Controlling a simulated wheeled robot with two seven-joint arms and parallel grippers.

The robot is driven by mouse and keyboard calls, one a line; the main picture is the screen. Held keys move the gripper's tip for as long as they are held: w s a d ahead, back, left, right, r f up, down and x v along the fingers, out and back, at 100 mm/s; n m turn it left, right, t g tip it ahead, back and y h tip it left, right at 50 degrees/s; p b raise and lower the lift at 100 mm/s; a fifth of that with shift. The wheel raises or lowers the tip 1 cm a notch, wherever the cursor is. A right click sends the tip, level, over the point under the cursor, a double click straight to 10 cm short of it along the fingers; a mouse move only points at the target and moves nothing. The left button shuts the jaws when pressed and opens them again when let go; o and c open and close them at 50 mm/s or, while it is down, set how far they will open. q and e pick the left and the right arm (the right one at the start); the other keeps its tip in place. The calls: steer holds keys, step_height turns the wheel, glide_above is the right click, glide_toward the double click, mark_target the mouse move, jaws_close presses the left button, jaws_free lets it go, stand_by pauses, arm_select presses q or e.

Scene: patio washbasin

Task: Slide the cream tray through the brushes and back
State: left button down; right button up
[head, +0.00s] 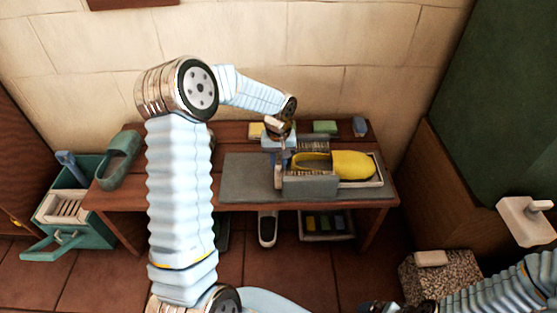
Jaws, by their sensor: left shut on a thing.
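The cream tray (379,178) lies on the grey board on the bench, with a yellow clog (352,165) on it. The tray's right end sticks out to the right of the brushes. The brushes form a grey unit with a front block (311,187) and a back bristle row (313,143); the tray and clog lie between them. My left gripper (279,158) points down at the tray's left end, shut on what looks like its upright cream handle (278,178). The fingertips are small and partly hidden. My right arm is at the lower right, its gripper unclear at the bottom edge.
The grey board (240,180) is bare left of the brushes. A green sponge (325,127) and a blue block (359,127) stand behind. A green clog (120,160) is at the bench's left end. A teal crate (86,208) stands left; a speckled block (440,278) is lower right.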

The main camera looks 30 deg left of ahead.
arm_select(q)
steer(key=s+a, duration=0.3)
steer(key=a, duration=0.1)
steer(key=s+a, duration=0.2)
steer(key=a, duration=0.3)
steer(key=s+a, duration=0.3)
steer(key=a, duration=0.2)
steer(key=shift+s, duration=0.3)
steer(key=shift+a, duration=0.15)
steer(key=c, duration=1)
jaws_free()
steer(key=shift+s, duration=0.1)
steer(key=shift+c, duration=0.2)
steer(key=shift+r, duration=0.1)
steer(key=shift+r, duration=0.35)
step_height(320, 180, up, 13)
steer(key=shift+p, duration=0.35)
